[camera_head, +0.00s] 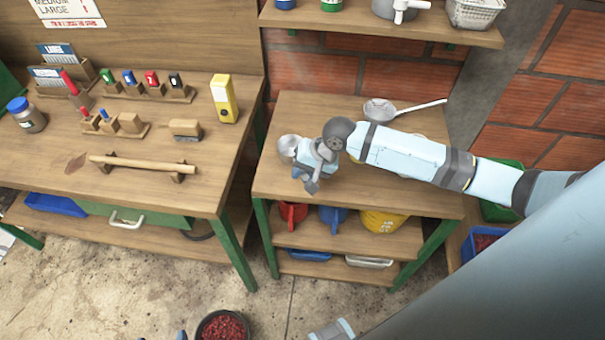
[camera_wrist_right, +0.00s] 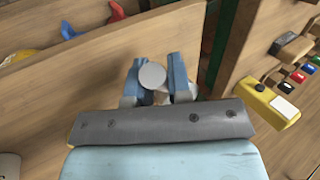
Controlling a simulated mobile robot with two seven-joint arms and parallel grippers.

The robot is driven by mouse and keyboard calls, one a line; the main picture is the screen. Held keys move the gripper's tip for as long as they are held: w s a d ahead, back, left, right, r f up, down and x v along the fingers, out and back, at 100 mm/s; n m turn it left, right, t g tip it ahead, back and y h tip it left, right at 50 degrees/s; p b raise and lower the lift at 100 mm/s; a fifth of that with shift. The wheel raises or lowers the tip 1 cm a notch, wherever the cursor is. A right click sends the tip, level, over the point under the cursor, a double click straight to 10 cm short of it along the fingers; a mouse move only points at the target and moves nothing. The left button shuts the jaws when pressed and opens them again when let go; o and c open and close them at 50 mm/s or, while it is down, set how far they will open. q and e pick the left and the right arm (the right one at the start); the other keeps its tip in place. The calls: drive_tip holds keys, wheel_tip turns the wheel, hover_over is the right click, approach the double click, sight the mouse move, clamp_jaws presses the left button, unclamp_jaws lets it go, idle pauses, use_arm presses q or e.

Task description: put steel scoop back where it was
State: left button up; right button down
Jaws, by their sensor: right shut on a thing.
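A shiny steel bowl shape (camera_head: 289,146), which looks like the steel scoop, shows on the left of the wooden bench, right beside my right gripper (camera_head: 312,180). My right gripper is low over the bench's front left part. In the right wrist view its blue fingers (camera_wrist_right: 152,82) are shut on a grey piece with a round end (camera_wrist_right: 152,75), seemingly the scoop's handle. My gripper hides much of the scoop, so I cannot tell whether it touches the bench. Small blue tips at the bottom edge of the head view may be my left gripper (camera_head: 165,337); their state is unclear.
A steel ladle-like tool (camera_head: 380,109) with a long handle lies at the bench's back. Red, blue and yellow containers fill the shelf below. A workbench at left holds a yellow device (camera_head: 224,98) and a wooden stick on rests (camera_head: 143,165). My forearm covers the bench's right part.

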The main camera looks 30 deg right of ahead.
drive_tip(key=shift+f, duration=0.55)
drive_tip(key=c, duration=1.1)
unclamp_jaws()
drive_tip(key=shift+f, duration=0.15)
drive_tip(key=shift+o, duration=0.2)
drive_tip(key=shift+r, duration=0.25)
drive_tip(key=v, duration=1.1)
drive_tip(key=shift+d+r, duration=0.25)
drive_tip(key=shift+r, duration=0.1)
